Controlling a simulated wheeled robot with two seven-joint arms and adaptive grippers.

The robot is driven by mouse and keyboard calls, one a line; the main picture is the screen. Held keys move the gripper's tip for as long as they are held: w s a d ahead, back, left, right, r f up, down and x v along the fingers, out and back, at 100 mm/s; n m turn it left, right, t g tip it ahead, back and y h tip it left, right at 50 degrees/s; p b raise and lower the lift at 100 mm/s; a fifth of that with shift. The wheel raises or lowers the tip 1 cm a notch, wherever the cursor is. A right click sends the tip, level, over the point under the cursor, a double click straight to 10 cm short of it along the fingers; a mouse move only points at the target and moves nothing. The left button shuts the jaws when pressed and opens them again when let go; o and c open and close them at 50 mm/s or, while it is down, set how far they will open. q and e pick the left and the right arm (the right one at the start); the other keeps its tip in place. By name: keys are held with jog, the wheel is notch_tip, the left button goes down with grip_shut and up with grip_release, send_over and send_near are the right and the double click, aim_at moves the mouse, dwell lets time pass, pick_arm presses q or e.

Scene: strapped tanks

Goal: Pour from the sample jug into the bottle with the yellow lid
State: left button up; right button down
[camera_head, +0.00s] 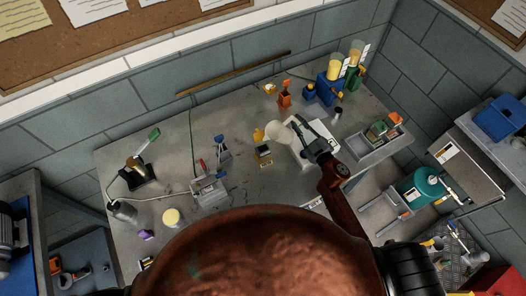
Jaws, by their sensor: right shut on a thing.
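My right gripper (304,132) reaches over the bench from the lower right and is shut on a pale white sample jug (279,132). The jug looks tilted to the left, above the bench. A small yellow thing (258,135) shows just left of the jug; it may be the yellow lid of the bottle, but its body is not clear. Another round pale-yellow top (171,217) stands at the front left of the bench. I cannot tell whether liquid is flowing. My left gripper is not in view.
The grey bench (182,172) carries a small tan-topped box (263,154) below the jug, a grey device (208,190), an orange item (285,96), blue and yellow containers (330,88) at the back right, and a grey tray (370,143) at the right. Cables lie at the left.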

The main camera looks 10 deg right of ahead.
aim_at(295, 118)
jog(key=shift+r, duration=0.2)
jog(key=shift+a+r+n+p, duration=0.2)
jog(key=shift+r+n+p, duration=0.25)
jog(key=shift+r+n, duration=0.1)
dwell(0.5)
jog(key=shift+s+a+r+n+p, duration=0.15)
jog(key=shift+a+r+n+p, duration=0.1)
jog(key=shift+r+n+p, duration=0.35)
dwell(0.6)
jog(key=shift+s+a+r+n+p, duration=0.15)
jog(key=shift+a+r+n+p, duration=0.2)
jog(key=shift+r, duration=0.3)
jog(key=shift+r, duration=0.1)
dwell(0.5)
jog(key=shift+s+a+r+n+p, duration=0.1)
jog(key=shift+a+r+n+p, duration=0.2)
jog(key=shift+r+n+p, duration=0.25)
